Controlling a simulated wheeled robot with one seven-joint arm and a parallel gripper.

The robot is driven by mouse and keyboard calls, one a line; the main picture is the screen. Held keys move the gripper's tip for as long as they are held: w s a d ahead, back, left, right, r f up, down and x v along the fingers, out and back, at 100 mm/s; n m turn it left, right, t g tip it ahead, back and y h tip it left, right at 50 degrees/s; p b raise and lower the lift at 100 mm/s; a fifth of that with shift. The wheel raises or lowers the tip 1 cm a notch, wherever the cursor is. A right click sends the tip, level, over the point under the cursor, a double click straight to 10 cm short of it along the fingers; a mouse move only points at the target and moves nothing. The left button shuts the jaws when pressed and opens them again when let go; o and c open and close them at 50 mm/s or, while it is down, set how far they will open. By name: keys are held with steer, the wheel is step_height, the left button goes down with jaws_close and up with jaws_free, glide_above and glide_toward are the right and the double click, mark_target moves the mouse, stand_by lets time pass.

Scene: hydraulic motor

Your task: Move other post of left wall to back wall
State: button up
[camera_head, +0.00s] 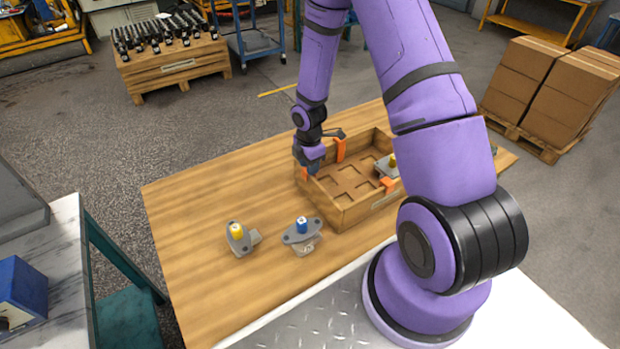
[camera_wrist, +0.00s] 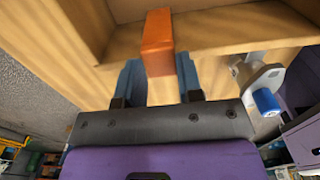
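The wooden crate (camera_head: 356,212) stands on the table with recesses in its floor. One orange post (camera_head: 340,149) is on its back wall and another (camera_head: 388,184) is at its front right. My gripper (camera_head: 308,166) is pointed down at the left wall. An orange post (camera_wrist: 158,42) there lies between its two blue fingers (camera_wrist: 160,82) in the wrist view. Only a sliver of this post shows in the head view (camera_head: 304,173). The fingers sit close on both sides of it; whether they press on it I cannot tell. The post seems to be still at the wall.
A grey part with a blue top (camera_head: 301,232) and one with a yellow top (camera_head: 239,237) stand on the table left of the crate. Another grey part (camera_head: 384,166) is inside the crate at right. The table's left side (camera_head: 190,200) is clear.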

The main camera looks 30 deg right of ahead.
jaws_close()
step_height(320, 180, up, 13)
steer(key=shift+f, duration=0.2)
stand_by(1.7)
